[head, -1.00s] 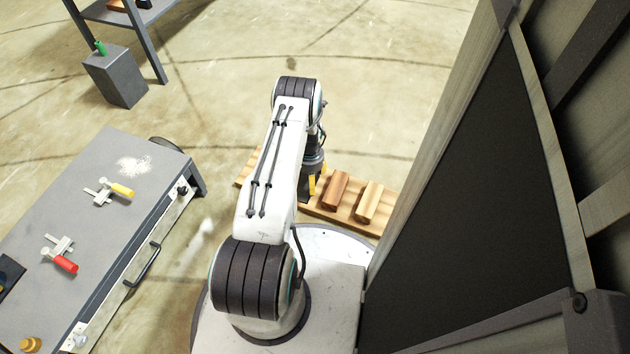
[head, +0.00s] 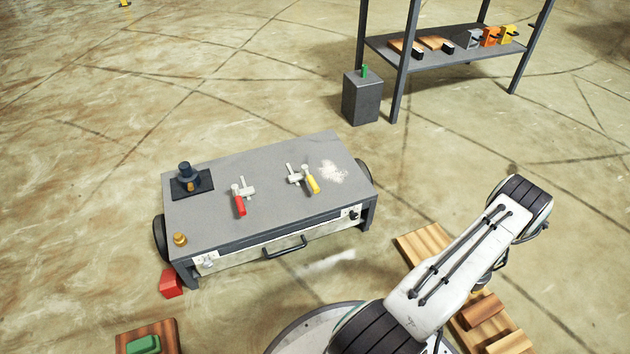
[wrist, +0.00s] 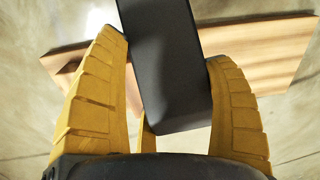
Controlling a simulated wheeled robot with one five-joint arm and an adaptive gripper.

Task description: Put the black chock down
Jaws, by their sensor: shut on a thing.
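The black chock (wrist: 165,90) fills the middle of the wrist view, slightly tilted in the picture. My gripper (wrist: 166,50) is shut on it, with a yellow ribbed finger on either side. A light wooden board (wrist: 265,50) shows behind and beneath the chock; I cannot tell whether they touch. In the head view the gripper and the chock are hidden behind my arm. Part of a wooden board (head: 425,243) shows there beside the arm, with brown wooden blocks (head: 481,308) at the lower right.
A grey wheeled bench (head: 275,165) carries a red-handled clamp (head: 239,203), a yellow-handled clamp (head: 309,181) and white powder (head: 332,172). A red block (head: 171,283) sits by its wheel. A green block (head: 143,345) lies on a board at lower left. A shelf (head: 450,60) stands behind.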

